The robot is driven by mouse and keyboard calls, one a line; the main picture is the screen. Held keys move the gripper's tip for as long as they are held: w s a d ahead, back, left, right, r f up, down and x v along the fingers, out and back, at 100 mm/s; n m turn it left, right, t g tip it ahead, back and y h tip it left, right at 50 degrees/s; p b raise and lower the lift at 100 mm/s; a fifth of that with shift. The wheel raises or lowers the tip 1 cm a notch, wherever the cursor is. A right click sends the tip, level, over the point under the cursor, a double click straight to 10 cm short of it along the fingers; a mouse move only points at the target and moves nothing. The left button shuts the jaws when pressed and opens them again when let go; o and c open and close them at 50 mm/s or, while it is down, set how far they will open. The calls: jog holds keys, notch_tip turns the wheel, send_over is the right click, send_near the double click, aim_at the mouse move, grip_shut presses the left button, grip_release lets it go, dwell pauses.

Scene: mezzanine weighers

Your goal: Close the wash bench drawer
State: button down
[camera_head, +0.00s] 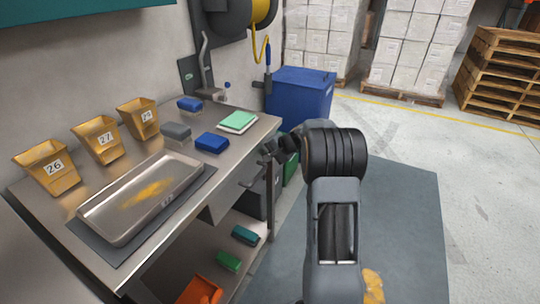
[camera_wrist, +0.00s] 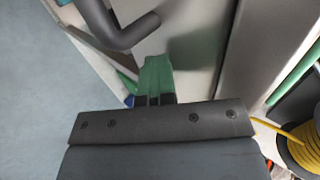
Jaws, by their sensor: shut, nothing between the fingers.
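The wash bench (camera_head: 105,180) is a stainless steel table on the left in the head view. Its drawer (camera_head: 232,197) sits under the top near the right end, with a grey bar handle (camera_head: 254,173); how far it stands out is hard to tell. My gripper (camera_head: 272,150) is shut and empty, by the bench's right front edge, close to the handle and partly hidden by my wrist. In the wrist view my fingertips (camera_wrist: 154,99) are below a steel panel, with a grey curved bar (camera_wrist: 122,35), likely the handle, at upper left, apart from them.
A blue bin (camera_head: 300,95) stands behind. Lower-shelf items include an orange container (camera_head: 200,290). Grey mat (camera_head: 410,210) floor is clear at right.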

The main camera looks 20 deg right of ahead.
jog(key=shift+w+a, duration=0.1)
jog(key=shift+a, duration=0.1)
jog(key=s+d+f+v, duration=0.1)
jog(key=f+v, duration=0.1)
jog(key=v, duration=1.1)
jog(key=shift+s+d+b, duration=0.25)
jog(key=shift+s+b, duration=0.05)
jog(key=shift+s, duration=0.05)
jog(key=s+a+f+g+h, duration=0.1)
jog(key=s+f+g, duration=0.1)
jog(key=s+f, duration=0.25)
jog(key=s+a+r+n+g+h+p, duration=0.1)
jog(key=s+a+r+n+h+p, duration=0.3)
jog(key=s+a+r+n+p, duration=0.6)
jog(key=s+a+r+p, duration=0.4)
jog(key=s+a+r, duration=0.3)
jog(key=s+a, duration=0.1)
jog(key=shift+s+a+r+g+h, duration=0.2)
jog(key=shift+a+g+h, duration=0.2)
jog(key=shift+a, duration=0.45)
